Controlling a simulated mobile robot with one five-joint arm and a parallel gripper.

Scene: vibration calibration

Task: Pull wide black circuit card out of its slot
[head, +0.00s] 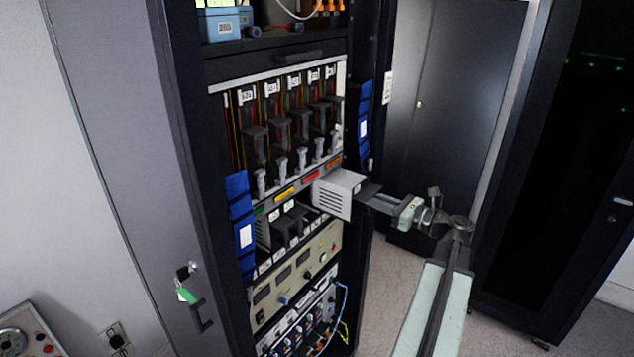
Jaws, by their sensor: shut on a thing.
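The box juts from the right side of the open rack. My gripper (377,199) reaches in from the right and is shut on the card. The fingertips and the card's edges are small and dark here. How far the card sits inside its slot cannot be told.
Above the box, the rack (220,90) holds a row of dark modules (282,127) with pale handles. Dark labelled units (290,222) and a beige instrument panel (296,275) sit lower left. Blue pads (240,220) flank the opening. Open floor (392,275) lies right of the rack.

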